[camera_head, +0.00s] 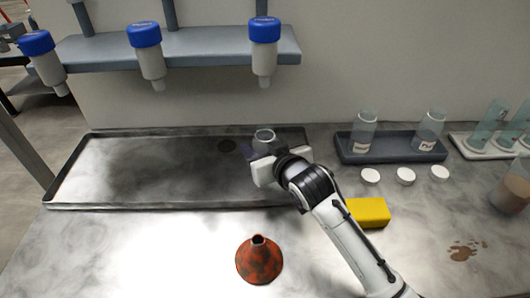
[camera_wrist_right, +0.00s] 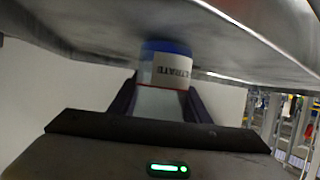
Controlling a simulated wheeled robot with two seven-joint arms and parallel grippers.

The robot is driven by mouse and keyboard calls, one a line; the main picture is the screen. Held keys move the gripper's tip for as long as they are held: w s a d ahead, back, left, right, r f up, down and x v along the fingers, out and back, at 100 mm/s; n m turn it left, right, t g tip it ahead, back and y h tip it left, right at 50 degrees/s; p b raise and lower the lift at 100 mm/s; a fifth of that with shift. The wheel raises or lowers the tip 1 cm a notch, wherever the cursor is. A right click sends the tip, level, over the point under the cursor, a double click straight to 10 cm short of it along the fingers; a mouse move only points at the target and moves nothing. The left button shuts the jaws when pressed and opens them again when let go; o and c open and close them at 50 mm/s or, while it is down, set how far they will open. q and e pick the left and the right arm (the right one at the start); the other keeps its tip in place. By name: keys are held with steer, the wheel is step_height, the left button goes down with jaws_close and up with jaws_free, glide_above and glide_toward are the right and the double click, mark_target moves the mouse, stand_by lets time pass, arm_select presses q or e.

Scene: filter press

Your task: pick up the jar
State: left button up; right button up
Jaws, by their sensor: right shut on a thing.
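In the right wrist view the jar (camera_wrist_right: 165,72) sits between the two dark fingers, with a blue band, a white label ending in "TRATE" and a red line. Its far end is close to a grey metal surface there; I cannot tell whether they touch. My left gripper is not in view.
Blue-capped bottles (camera_head: 145,36) hang from a shelf (camera_head: 205,45) above the tray. An orange funnel (camera_head: 259,262) and a yellow block (camera_head: 369,213) lie in front. A dark rack (camera_head: 392,156) holds two labelled jars (camera_head: 430,125), with white lids (camera_head: 405,176) before it. The front left counter is clear.

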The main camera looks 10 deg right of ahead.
mark_target(259, 135)
steer(key=shift+r, duration=0.25)
steer(key=shift+r, duration=1.6)
steer(key=s+d, duration=0.1)
steer(key=s, duration=0.4)
steer(key=s+d, duration=0.1)
steer(key=s, duration=0.5)
steer(key=s+d, duration=0.1)
steer(key=s, duration=0.4)
steer(key=shift+s+d+f+b, duration=0.15)
steer(key=shift+s+b, duration=0.05)
steer(key=shift+b, duration=0.2)
steer(key=shift+s+d, duration=0.1)
steer(key=shift+s, duration=0.5)
